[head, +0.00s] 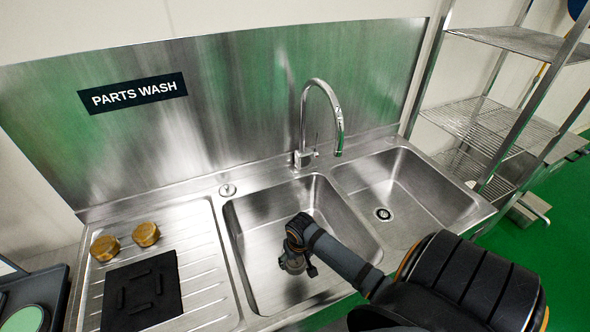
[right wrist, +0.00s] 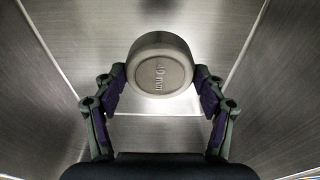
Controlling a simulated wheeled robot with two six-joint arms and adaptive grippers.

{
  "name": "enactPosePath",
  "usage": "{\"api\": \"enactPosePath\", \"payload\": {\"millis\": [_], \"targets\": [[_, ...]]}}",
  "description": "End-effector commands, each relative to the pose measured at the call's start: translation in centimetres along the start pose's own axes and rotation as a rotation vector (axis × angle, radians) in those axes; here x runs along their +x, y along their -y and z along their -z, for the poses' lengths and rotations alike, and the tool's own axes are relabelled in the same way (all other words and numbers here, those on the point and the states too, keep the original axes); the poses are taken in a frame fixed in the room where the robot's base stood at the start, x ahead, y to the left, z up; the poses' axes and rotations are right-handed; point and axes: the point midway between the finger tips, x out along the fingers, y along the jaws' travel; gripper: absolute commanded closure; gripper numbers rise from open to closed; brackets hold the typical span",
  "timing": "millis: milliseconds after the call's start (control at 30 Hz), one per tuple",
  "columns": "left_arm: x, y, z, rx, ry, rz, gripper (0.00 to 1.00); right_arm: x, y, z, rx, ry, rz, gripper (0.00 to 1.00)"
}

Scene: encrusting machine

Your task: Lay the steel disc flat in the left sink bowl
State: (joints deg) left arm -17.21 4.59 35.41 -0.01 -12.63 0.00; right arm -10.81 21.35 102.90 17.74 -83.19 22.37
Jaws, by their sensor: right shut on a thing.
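The steel disc (right wrist: 160,72) is round, thick and grey, with raised marking on the face turned toward the right wrist camera. My right gripper (right wrist: 160,82) is shut on its rim, one finger on each side. In the head view, my right gripper (head: 294,264) points down inside the left sink bowl (head: 258,232), near its middle. The disc is mostly hidden there by the gripper, and I cannot tell its gap to the bowl floor. Bare steel bowl walls surround it in the wrist view. My left gripper is not in view.
The tap (head: 338,120) arches behind the bowls. The right bowl (head: 420,188) is empty. Two brass pieces (head: 146,234) and a black slotted mat (head: 141,290) lie on the drainboard (head: 205,285) at left. A wire shelf (head: 490,125) stands at right.

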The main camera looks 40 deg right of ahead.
Motion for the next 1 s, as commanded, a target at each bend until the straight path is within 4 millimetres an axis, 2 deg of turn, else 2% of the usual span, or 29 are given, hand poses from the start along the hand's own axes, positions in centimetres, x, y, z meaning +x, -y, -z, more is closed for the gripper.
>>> {"api": "enactPosePath", "payload": {"millis": [133,367,600,967,1000], "targets": [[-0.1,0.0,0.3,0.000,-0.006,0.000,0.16,2.8,0.1,-0.5,0.002,0.003,0.001,0.84],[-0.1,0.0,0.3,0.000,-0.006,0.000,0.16,4.1,0.0,-0.6,0.000,0.000,0.001,0.84],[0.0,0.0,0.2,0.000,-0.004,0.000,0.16,7.6,0.1,-1.2,0.000,0.000,0.001,0.84],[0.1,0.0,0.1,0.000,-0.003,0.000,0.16,8.1,0.0,-1.3,-0.001,0.000,0.000,0.84],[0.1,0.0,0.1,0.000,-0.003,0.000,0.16,8.2,0.0,-1.3,0.000,0.001,0.000,0.26]]}}
